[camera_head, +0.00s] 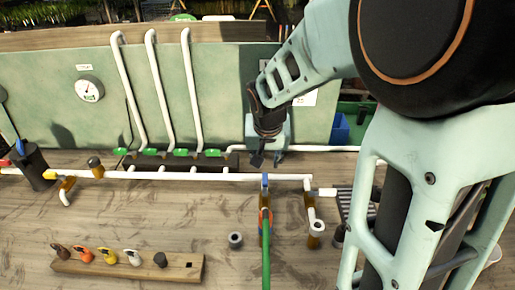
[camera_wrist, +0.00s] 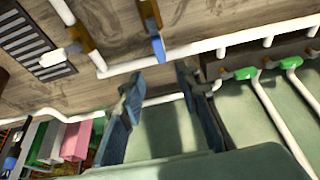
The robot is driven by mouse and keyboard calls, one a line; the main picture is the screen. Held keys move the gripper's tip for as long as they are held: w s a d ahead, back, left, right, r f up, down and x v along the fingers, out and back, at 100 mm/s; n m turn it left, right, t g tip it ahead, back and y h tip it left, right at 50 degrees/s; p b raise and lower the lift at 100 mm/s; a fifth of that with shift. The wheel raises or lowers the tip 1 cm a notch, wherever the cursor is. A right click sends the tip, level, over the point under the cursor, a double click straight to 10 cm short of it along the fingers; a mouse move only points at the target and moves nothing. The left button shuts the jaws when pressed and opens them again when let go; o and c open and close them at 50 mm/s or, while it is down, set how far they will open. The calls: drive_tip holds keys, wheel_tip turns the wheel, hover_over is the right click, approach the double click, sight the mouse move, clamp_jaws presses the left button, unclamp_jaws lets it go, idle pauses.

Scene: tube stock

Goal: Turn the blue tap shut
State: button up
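The blue tap (camera_head: 265,181) is a small blue lever on a brass body at the white pipe, above the green hose, in the head view. In the wrist view its blue lever (camera_wrist: 158,48) lies beyond my fingertips, roughly between them in the picture. My gripper (camera_head: 267,159) is behind the tap in the head view, close to the white pipe. In the wrist view my gripper (camera_wrist: 159,79) has its two fingers spread with nothing between them. The fingers are apart from the lever.
The long white pipe (camera_head: 220,177) runs across the bench. Several green-handled taps (camera_head: 180,152) stand behind it. A wooden block (camera_head: 125,265) with coloured clips lies at front left. A dark grate (camera_head: 355,205) is at right.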

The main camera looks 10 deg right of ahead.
sight(265, 176)
drive_tip(key=x, duration=1)
drive_tip(key=shift+w+f, duration=0.15)
drive_tip(key=shift+f, duration=0.25)
clamp_jaws()
